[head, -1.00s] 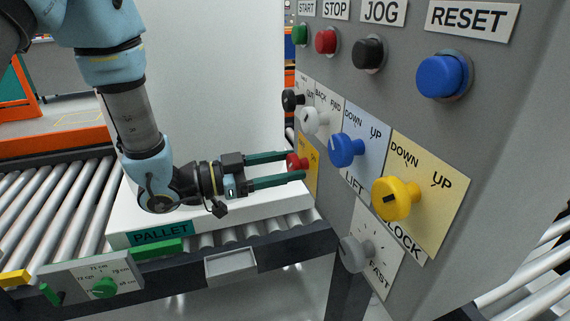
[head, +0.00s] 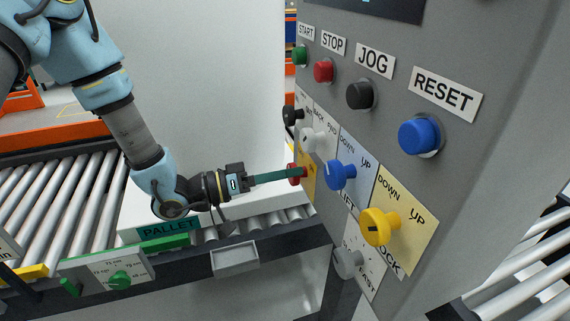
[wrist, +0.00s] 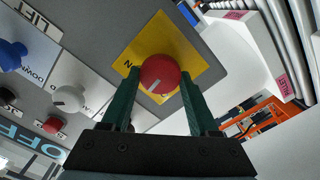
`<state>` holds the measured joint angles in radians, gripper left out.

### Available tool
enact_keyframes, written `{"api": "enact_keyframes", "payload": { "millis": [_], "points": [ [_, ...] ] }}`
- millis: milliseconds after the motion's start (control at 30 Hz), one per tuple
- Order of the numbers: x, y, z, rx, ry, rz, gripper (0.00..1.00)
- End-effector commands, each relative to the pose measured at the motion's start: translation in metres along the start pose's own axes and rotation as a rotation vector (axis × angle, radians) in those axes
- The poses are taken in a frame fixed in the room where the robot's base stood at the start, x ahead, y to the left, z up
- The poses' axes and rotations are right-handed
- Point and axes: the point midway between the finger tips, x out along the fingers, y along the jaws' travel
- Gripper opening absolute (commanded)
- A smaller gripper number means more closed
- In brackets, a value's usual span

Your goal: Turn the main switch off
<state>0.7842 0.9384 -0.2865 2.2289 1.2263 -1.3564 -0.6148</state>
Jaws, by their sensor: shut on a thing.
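The main switch is a red round knob (wrist: 160,75) with a pale pointer line, on a yellow plate (wrist: 190,52) low on the grey panel. In the head view the red knob (head: 296,174) shows at the panel's left edge. My gripper (head: 290,175) reaches it from the left, level with the panel face. In the wrist view my gripper's green fingers (wrist: 160,84) are on both sides of the knob, shut on it. The plate's lettering is mostly hidden; only an "N" shows beside the left finger.
Close to the red knob are a black knob (head: 292,115), a white knob (head: 312,140), a blue knob (head: 340,175) and a yellow knob (head: 379,226). Push buttons run above, including blue RESET (head: 420,136). A roller conveyor (head: 60,200) and white pallet (head: 140,215) lie below my arm.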

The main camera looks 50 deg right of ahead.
Motion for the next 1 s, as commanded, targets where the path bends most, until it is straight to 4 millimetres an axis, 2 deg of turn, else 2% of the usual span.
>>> {"api": "enact_keyframes", "payload": {
  "millis": [500,700,1000],
  "points": [
    [-0.0009,-0.0009,-0.0006,-0.455,0.0,-0.002,0.05],
    [-0.0008,-0.002,0.0001,-0.57,0.0,-0.002,0.05],
    [-0.0009,-0.0027,0.0014,-0.654,-0.001,-0.002,0.05]
  ]
}}
